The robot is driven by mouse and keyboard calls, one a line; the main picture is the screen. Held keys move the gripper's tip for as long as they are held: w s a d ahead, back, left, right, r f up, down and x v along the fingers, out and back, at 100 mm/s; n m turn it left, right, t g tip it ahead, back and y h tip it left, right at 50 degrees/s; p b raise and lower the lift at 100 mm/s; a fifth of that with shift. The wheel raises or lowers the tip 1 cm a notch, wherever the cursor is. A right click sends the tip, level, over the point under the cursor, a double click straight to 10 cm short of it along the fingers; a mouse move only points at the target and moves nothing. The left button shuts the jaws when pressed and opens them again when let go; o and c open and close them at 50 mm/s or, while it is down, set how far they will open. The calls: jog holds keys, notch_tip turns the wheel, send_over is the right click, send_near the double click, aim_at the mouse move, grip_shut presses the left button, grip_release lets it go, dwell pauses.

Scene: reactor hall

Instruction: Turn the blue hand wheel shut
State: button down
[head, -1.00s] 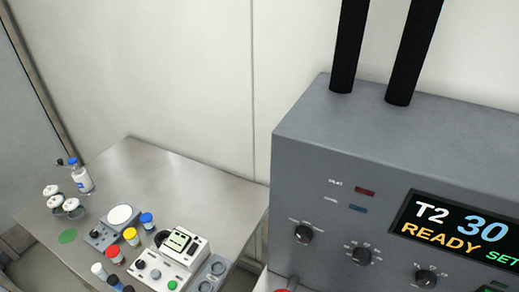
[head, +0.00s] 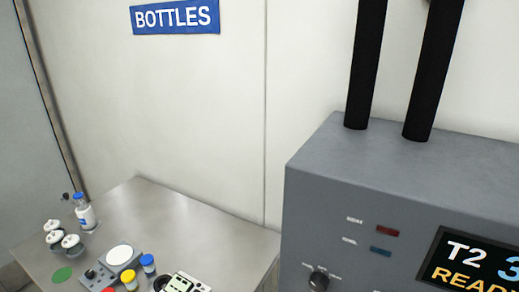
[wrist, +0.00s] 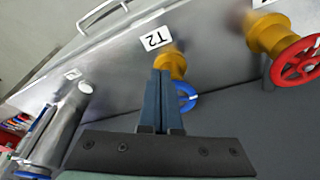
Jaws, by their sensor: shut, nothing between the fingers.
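The blue hand wheel (wrist: 188,96) shows in the wrist view, partly hidden behind my fingers. It sits at a yellow valve body (wrist: 172,62) beside the "T2" label (wrist: 156,38) on a grey metal surface. My gripper (wrist: 161,74) is shut and empty, its dark blue fingers together. In the picture the fingers overlap the wheel's left side and reach up to the yellow body. I cannot tell whether they touch the wheel. Neither the wheel nor my gripper shows in the head view.
A red hand wheel (wrist: 296,62) on another yellow valve (wrist: 268,34) is at the right of the wrist view. A metal pipe (wrist: 62,125) stands at left. The head view shows a grey console (head: 390,170), a bench (head: 190,225) with bottles, and a "BOTTLES" sign (head: 175,17).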

jog(key=shift+w+d, duration=0.15)
jog(key=shift+w, duration=0.15)
dwell(0.5)
jog(key=shift+w+r, duration=0.1)
jog(key=shift+r, duration=0.05)
jog(key=shift+w+a+p, duration=0.45)
jog(key=shift+w+p, duration=0.15)
jog(key=shift+w, duration=0.2)
jog(key=shift+w+a+p, duration=0.45)
jog(key=shift+w+p, duration=0.1)
jog(key=shift+w, duration=0.4)
jog(key=shift+a, duration=0.1)
jog(key=p+v, duration=0.5)
jog(key=p, duration=0.2)
jog(key=shift+w+r, duration=0.2)
jog(key=shift+r, duration=0.25)
